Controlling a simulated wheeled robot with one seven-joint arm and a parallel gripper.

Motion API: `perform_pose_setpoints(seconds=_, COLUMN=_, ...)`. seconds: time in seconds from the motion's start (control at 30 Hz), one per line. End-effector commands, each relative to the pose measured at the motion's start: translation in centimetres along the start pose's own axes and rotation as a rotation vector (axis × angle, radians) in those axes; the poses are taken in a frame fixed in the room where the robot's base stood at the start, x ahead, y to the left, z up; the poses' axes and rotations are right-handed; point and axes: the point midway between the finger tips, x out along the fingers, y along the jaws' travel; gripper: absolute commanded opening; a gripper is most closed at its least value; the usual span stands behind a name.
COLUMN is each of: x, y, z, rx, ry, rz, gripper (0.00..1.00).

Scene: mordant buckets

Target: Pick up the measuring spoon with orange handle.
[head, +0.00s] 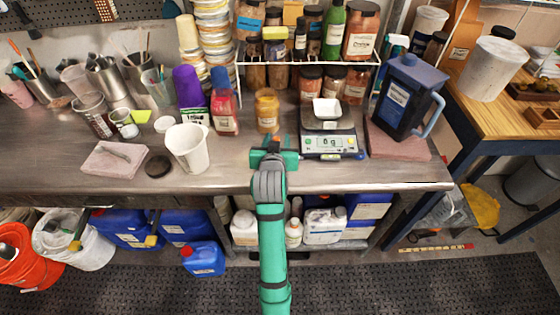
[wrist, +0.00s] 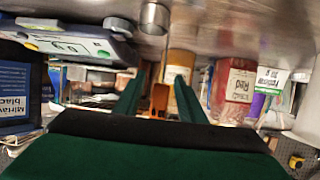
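The orange handle (wrist: 159,99) of the measuring spoon shows between my two fingers in the wrist view, with a gap on each side. A round metal cup (wrist: 155,17) lies above it in that picture and looks like the spoon's bowl; the join is unclear. In the head view my gripper (head: 273,150) is low over the front of the steel bench, left of the scale, and mostly hides the spoon. My gripper, also in the wrist view (wrist: 159,88), is open, its green fingers apart around the handle.
The digital scale (head: 334,144) with a white dish (head: 327,110) stands just right of my gripper. A yellow jar (head: 267,110) and a red jar (head: 225,111) stand behind and left. A white pitcher (head: 190,148) is farther left. The bench front (head: 340,183) is fairly clear.

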Motion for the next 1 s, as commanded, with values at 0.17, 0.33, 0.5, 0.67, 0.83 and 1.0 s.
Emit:
perform_pose_setpoints(seconds=0.17, x=0.0, y=-0.1, z=0.0, rx=0.000, ry=0.000, rz=-0.001, gripper=0.32)
perform_pose_setpoints(seconds=0.33, x=-0.1, y=-0.3, z=0.0, rx=-0.001, ry=0.001, rz=-0.004, gripper=0.00)
perform_pose_setpoints(seconds=0.5, x=-0.1, y=-0.3, z=0.0, rx=-0.001, ry=0.001, rz=-0.004, gripper=0.00)
perform_pose_setpoints(seconds=0.67, x=-0.1, y=-0.3, z=-0.1, rx=-0.001, ry=0.001, rz=-0.004, gripper=0.00)
perform_pose_setpoints(seconds=0.83, x=-0.4, y=-0.3, z=-0.9, rx=-0.001, ry=0.004, rz=-0.003, gripper=0.00)
perform_pose_setpoints(seconds=1.0, x=-0.9, y=-0.2, z=-2.2, rx=-0.001, ry=0.004, rz=-0.003, gripper=0.00)
